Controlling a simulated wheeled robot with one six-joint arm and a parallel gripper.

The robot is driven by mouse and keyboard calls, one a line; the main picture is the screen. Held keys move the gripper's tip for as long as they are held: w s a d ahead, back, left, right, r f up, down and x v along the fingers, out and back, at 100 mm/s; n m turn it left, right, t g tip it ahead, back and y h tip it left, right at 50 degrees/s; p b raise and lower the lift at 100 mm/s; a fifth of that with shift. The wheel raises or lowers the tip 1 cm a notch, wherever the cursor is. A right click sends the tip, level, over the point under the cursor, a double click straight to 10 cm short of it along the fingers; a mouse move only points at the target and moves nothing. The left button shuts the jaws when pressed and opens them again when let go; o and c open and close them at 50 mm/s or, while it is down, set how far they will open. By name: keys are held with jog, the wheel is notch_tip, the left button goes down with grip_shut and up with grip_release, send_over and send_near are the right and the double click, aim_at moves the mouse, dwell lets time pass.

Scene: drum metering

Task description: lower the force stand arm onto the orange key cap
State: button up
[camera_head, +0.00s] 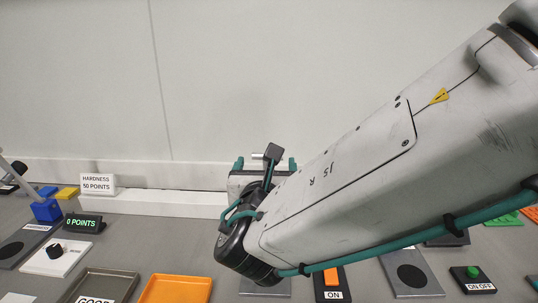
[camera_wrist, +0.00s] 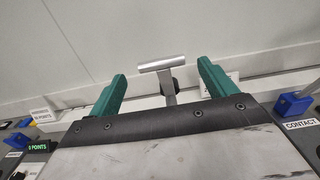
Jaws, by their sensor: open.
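My gripper (camera_wrist: 162,72) is open, its two teal fingers spread apart with a gap between them. A grey T-shaped handle (camera_wrist: 162,64) on a grey stem stands in that gap in the wrist view, apart from both fingers. It looks like the force stand arm's handle, but its base is hidden behind my gripper body. In the head view my gripper (camera_head: 265,164) is partly hidden by my own arm, with the short grey bar (camera_head: 257,155) and a dark block (camera_head: 273,152) between the fingers. I cannot make out the orange key cap; my arm covers that area.
At left are a blue block (camera_head: 46,210) with a grey lever, a "0 POINTS" display (camera_head: 83,223) and a "HARDNESS 50 POINTS" sign (camera_head: 97,184). An orange tray (camera_head: 172,290), an orange ON switch (camera_head: 333,275) and a green-button ON OFF box (camera_head: 474,278) lie in front.

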jog(key=w, duration=0.5)
jog(key=shift+w, duration=0.4)
